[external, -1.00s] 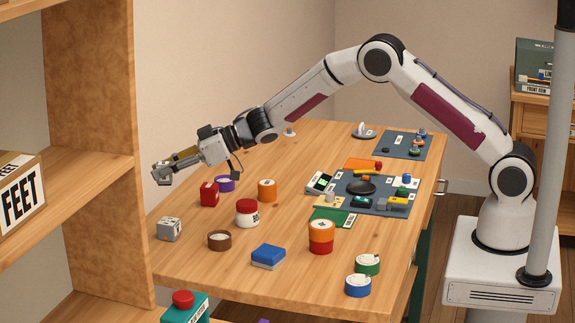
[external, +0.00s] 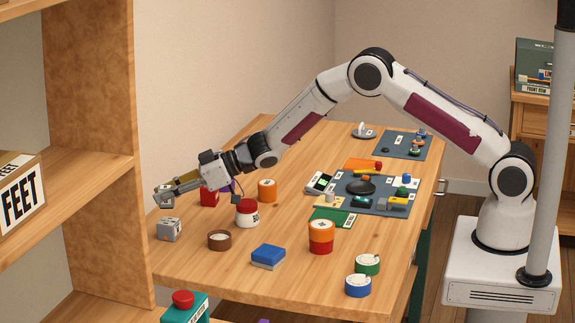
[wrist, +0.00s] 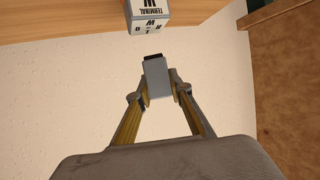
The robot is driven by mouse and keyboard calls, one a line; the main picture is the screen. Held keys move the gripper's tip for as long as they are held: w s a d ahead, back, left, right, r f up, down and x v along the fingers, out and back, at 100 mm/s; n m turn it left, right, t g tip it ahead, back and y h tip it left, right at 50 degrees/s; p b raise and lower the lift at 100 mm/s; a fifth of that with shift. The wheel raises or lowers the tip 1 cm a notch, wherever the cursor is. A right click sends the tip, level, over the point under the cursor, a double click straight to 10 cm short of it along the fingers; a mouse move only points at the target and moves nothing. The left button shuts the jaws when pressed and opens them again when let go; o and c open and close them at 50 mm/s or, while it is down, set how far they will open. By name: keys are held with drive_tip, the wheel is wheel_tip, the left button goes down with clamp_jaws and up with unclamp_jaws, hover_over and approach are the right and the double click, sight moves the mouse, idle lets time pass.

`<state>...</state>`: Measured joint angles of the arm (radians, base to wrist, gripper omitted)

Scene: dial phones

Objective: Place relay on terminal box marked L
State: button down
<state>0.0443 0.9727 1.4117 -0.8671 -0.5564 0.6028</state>
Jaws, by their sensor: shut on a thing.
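My gripper (external: 164,196) is at the far left corner of the table, shut on a small grey block with a dark end, which I take for the relay (wrist: 158,76). In the wrist view my fingertips (wrist: 156,97) press on its two sides. A grey terminal box (external: 169,229) with dark print stands on the table just below my gripper in the external view. A box printed TERMINAL (wrist: 148,16) shows at the wrist view's top edge, apart from the relay. Its large letters look like W or M; I cannot make out an L.
A red block (external: 209,198), a red-and-white jar (external: 247,213) and a brown ring (external: 219,240) stand nearby on the table (external: 195,275). The wooden shelf (external: 88,130) rises close on the left. Clear wood lies in front of the grey box.

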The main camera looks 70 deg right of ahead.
sight(169, 204)
drive_tip(key=shift+f, duration=1.75)
drive_tip(key=shift+f, duration=0.15)
drive_tip(key=c, duration=1.8)
unclamp_jaws()
drive_tip(key=shift+s, duration=0.1)
drive_tip(key=shift+s+d+r, duration=0.1)
drive_tip(key=shift+s+r, duration=0.05)
drive_tip(key=shift+r, duration=0.1)
drive_tip(key=shift+v, duration=5.7)
drive_tip(key=shift+r, duration=0.1)
